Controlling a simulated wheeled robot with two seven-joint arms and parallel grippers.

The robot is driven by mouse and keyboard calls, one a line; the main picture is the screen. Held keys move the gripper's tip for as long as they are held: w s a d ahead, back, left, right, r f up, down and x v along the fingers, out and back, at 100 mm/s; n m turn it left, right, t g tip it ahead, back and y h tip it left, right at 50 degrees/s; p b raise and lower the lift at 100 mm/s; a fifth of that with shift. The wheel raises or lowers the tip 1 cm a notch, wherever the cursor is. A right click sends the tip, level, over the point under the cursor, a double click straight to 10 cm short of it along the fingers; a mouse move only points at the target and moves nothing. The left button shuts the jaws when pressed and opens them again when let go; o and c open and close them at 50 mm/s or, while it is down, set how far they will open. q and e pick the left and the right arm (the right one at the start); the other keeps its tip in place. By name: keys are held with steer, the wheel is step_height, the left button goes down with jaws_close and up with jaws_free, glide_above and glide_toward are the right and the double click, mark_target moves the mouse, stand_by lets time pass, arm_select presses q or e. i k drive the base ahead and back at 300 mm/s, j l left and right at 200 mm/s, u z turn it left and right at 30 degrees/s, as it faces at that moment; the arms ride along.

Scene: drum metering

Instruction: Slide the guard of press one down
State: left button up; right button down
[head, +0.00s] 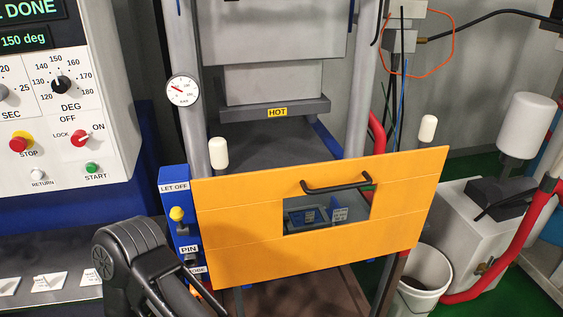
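The guard (240,225) is a wide orange panel in front of the press (275,80), in the head view. It has a black bar handle (337,187) near its top edge and a window below the handle. Its top edge is below the HOT-labelled plate (240,112), and dark legs show under it. No gripper touches the handle. A black part of my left arm is at the bottom left, left of the guard; I cannot make out its fingertips. My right gripper is not in view.
A blue box (173,205) with a yellow knob and LET OFF and PIN labels adjoins the guard's left edge. A control panel (70,100) stands left. White-capped posts (218,153) rise at both sides. A white bucket (425,280) and red pipes are right.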

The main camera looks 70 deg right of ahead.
mark_target(240, 216)
steer(key=z, duration=2.8)
